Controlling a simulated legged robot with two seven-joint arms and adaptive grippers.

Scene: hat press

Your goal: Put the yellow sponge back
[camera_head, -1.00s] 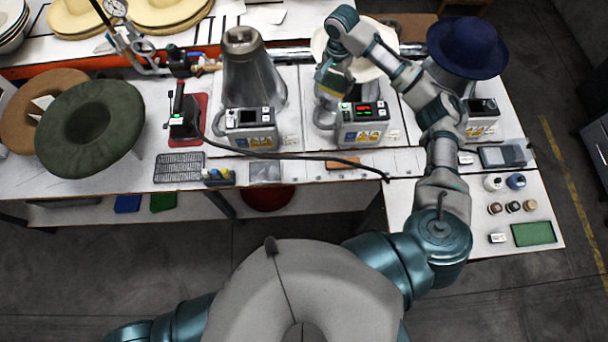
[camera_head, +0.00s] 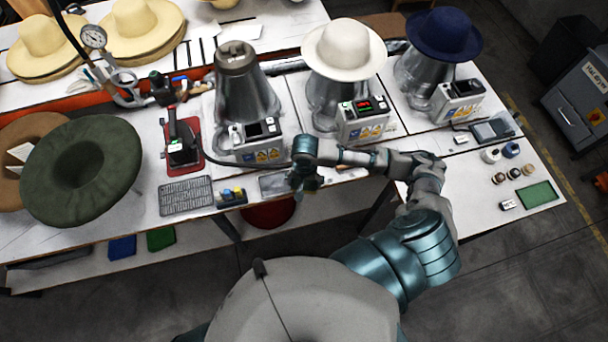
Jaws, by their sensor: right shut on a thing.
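My right gripper (camera_head: 304,184) hangs over the front edge of the long bench, just right of the grey pad and below the middle press. It points down and is shut on the yellow sponge (camera_head: 313,185). Only a small, dark yellowish bit of the sponge shows beneath the fingers; the rest is hidden. I cannot tell whether the sponge touches the bench. My left gripper is out of view.
The grey pad (camera_head: 273,184) lies left of the gripper, beside a small holder with coloured bottles (camera_head: 231,196) and a dark grid mat (camera_head: 186,196). The middle press (camera_head: 362,122) carries a white hat (camera_head: 344,48). A side table (camera_head: 530,215) stands right.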

